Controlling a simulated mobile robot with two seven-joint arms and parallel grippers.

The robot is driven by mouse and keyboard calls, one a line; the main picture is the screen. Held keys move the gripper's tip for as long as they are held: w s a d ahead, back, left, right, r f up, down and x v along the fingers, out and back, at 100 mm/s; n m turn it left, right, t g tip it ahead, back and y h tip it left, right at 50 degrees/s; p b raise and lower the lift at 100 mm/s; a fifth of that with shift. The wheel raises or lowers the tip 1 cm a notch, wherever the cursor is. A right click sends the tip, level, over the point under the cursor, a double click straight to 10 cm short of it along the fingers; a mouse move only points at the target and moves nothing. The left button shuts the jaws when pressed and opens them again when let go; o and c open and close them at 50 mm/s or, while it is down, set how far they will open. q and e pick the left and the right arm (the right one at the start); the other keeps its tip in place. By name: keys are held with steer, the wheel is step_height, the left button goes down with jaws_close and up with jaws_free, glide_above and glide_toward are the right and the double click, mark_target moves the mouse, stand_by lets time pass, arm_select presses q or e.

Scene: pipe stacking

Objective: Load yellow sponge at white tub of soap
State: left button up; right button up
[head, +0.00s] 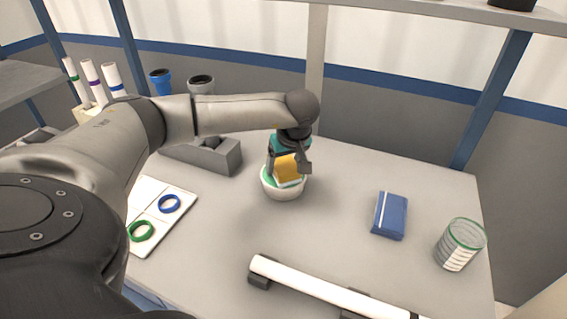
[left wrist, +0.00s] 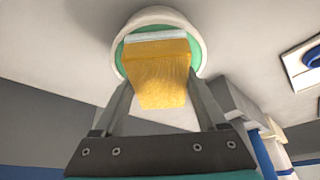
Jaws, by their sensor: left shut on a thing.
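The yellow sponge (head: 287,168) is held between the fingers of my left gripper (head: 289,170). It also shows in the left wrist view (left wrist: 158,75), with a pale layer on its far end. The white tub (head: 284,193) with green soap inside stands on the table under the gripper. In the left wrist view the tub's white rim (left wrist: 203,45) surrounds the sponge's far end. The sponge's lower end appears to be within the tub's opening; whether it touches the soap I cannot tell. My right gripper is not in view.
A blue folded cloth or book (head: 389,215) and a ribbed glass (head: 460,244) are at the right. A white pipe (head: 320,284) lies on dark supports in front. A board with blue and green rings (head: 171,204) is left. A grey bin (head: 214,155) stands behind.

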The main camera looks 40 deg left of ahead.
mark_target(284, 162)
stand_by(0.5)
arm_select(q)
step_height(284, 162, up, 7)
steer(key=p, duration=0.6)
stand_by(0.7)
